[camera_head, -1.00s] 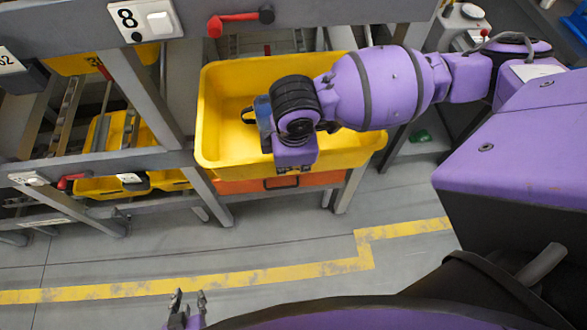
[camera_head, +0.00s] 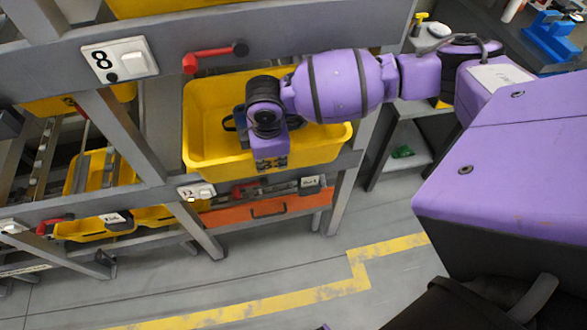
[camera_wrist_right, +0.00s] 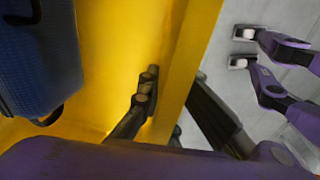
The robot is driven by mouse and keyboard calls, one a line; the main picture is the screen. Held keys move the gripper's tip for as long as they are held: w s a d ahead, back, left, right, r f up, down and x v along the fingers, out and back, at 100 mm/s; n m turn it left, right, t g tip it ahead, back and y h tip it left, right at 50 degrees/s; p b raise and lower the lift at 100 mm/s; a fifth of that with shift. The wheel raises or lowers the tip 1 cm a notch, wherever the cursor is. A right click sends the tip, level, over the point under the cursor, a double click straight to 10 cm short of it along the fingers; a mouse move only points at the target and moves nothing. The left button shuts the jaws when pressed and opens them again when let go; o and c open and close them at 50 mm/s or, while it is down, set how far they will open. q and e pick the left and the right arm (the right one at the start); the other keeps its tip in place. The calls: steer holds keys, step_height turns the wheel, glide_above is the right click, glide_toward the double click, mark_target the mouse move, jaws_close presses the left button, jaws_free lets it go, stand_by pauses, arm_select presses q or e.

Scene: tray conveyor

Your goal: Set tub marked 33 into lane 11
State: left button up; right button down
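A large yellow tub (camera_head: 210,150) sits in the upper rack bay at the front rail, nearly level. Its front marking is partly behind my gripper, so I cannot read it surely. My right gripper (camera_head: 271,155) is at the tub's near wall. In the right wrist view one finger is inside the tub wall (camera_wrist_right: 182,60) and one outside, closed on it. A dark-handled blue item (camera_wrist_right: 38,60) lies inside the tub. My left gripper (camera_wrist_right: 242,48) shows in the right wrist view with fingers apart, empty, over the floor.
A sign 8 (camera_head: 120,60) and a red lever (camera_head: 215,58) are on the beam above. Small lane plates (camera_head: 197,191) are on the lower rail, hard to read. An orange bin (camera_head: 265,213) sits below. Grey posts flank the bay. The floor in front is clear.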

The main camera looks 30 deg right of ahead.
steer(key=shift+w, duration=0.25)
steer(key=shift+f, duration=0.35)
steer(key=c, duration=2.4)
jaws_free()
steer(key=shift+s+f, duration=0.15)
steer(key=o, duration=0.4)
